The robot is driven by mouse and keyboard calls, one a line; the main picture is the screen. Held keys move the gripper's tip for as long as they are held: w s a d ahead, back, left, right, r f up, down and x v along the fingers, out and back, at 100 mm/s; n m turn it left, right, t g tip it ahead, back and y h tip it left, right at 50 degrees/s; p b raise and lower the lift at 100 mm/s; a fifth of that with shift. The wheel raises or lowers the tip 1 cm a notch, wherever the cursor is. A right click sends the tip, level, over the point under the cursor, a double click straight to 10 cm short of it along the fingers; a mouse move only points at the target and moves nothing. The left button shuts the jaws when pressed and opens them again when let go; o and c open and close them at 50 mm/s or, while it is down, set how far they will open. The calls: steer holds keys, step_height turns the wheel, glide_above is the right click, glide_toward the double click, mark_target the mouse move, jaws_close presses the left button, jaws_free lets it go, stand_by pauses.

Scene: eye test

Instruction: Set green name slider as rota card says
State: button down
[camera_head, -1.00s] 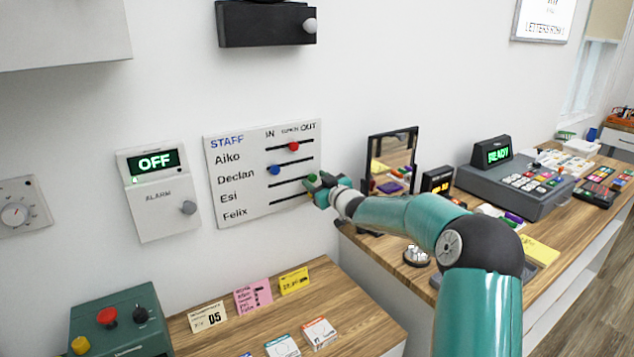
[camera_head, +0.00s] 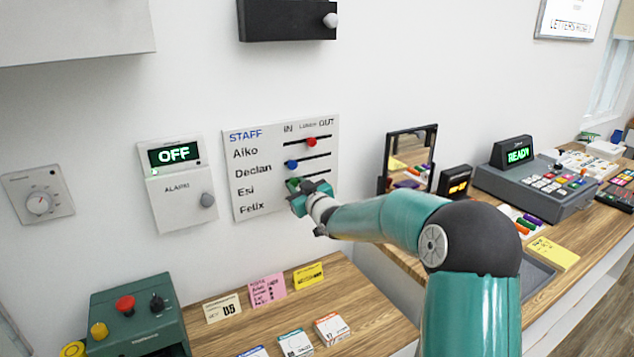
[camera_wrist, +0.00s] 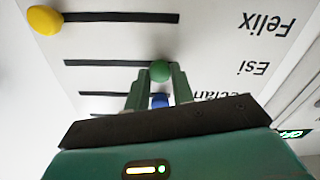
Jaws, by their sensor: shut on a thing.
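The white staff board (camera_head: 250,195) hangs on the wall, with rows for Aiko, Declan, Esi and Felix and columns IN, LUNCH and OUT. The green slider (camera_wrist: 160,71) is in the Esi row, at the IN end of its slot by the name. My gripper (camera_head: 298,188) is shut on the green slider; the wrist view shows the fingers around it. The red slider (camera_head: 311,142), blue slider (camera_head: 292,164) and yellow slider (camera_wrist: 44,20) are in the other rows; yellow is at the OUT end. I cannot tell which card is the rota card; small print is unreadable.
A pink card (camera_head: 267,290), a yellow card (camera_head: 309,276) and a cream card (camera_head: 222,308) stand on the wooden counter below. An alarm box (camera_head: 180,205) is left of the board. A mirror (camera_head: 409,160) and a till (camera_head: 530,185) stand at right.

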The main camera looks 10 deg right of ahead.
steer(key=shift+s+a, duration=0.1)
steer(key=shift+a, duration=0.3)
steer(key=c, duration=1.2)
jaws_free()
steer(key=shift+s+a, duration=0.1)
steer(key=shift+a, duration=0.05)
steer(key=shift+s+d, duration=0.35)
steer(key=shift+s, duration=0.05)
steer(key=v, duration=1.2)
steer(key=shift+s+d, duration=0.1)
steer(key=shift+s, duration=0.3)
